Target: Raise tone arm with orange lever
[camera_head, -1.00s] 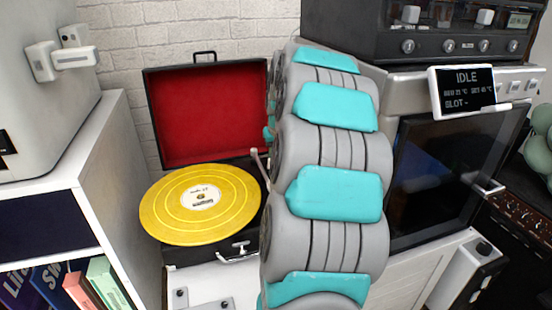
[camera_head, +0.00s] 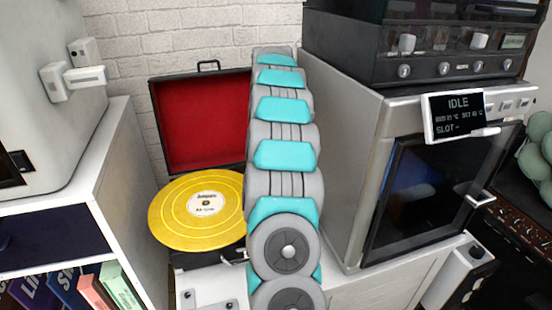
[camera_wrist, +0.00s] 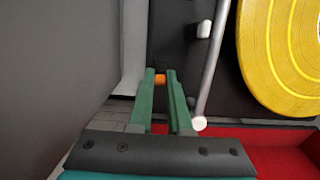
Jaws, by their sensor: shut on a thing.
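The orange lever (camera_wrist: 160,80) is a small orange tip on the dark deck of the record player, in the wrist view. My gripper (camera_wrist: 160,75) has its two green fingers on either side of the lever and is shut on it. The tone arm (camera_wrist: 211,60) is a grey rod just right of the fingers, with a white round end (camera_wrist: 199,123) near the right finger. The record player's open red lid (camera_head: 203,120) and yellow record (camera_head: 190,225) show in the head view. My arm hides the lever, tone arm and gripper there.
A white shelf unit (camera_head: 120,140) with books stands on the left. A grey machine (camera_head: 350,150) with an IDLE screen (camera_head: 458,115) stands close on the right of my arm. The brick wall (camera_head: 150,40) is behind the player.

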